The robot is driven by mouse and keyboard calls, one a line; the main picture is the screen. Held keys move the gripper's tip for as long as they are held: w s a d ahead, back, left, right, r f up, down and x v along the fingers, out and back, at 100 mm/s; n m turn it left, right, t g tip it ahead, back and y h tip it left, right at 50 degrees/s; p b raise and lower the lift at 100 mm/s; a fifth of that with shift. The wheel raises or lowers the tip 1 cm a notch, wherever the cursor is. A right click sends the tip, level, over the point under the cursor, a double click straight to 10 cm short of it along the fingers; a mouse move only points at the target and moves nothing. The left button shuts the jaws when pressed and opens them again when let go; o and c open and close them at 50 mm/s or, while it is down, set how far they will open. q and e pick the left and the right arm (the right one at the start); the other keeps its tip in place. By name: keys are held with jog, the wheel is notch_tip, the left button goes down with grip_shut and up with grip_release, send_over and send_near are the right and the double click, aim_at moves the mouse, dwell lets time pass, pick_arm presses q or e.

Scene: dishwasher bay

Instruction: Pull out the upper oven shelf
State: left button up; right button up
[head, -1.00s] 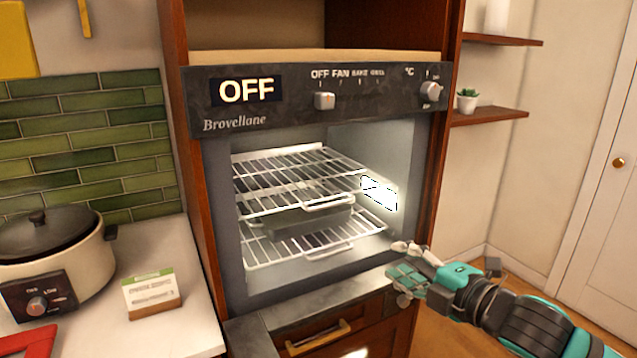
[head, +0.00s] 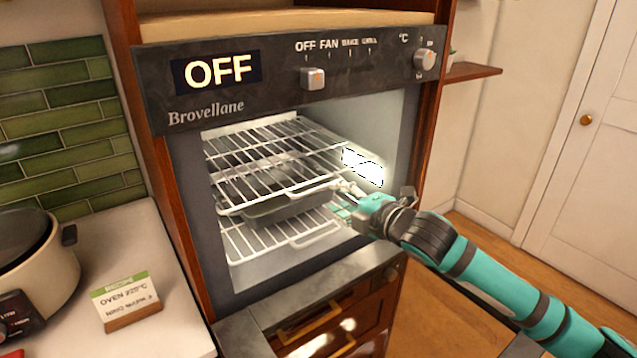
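The upper oven shelf (head: 262,160) is a white wire rack inside the open oven, with a raised loop at its front edge. My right gripper (head: 341,197) reaches in from the right, at the right end of that front loop. Its fingers are small here and overlap the rack wires, so I cannot tell whether they are closed on the loop. A dark rectangular pan (head: 285,207) shows below the upper shelf. The lower wire shelf (head: 262,243) is under it. My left gripper is not in view.
The oven's control panel (head: 290,75) reads OFF above the opening. A wooden drawer with a handle (head: 310,324) is below. The floor at right is clear.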

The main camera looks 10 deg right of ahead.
aim_at(321, 189)
jog(key=p+x, duration=0.1)
jog(key=x, duration=0.7)
jog(key=shift+r, duration=0.1)
jog(key=shift+s, duration=0.1)
grip_shut()
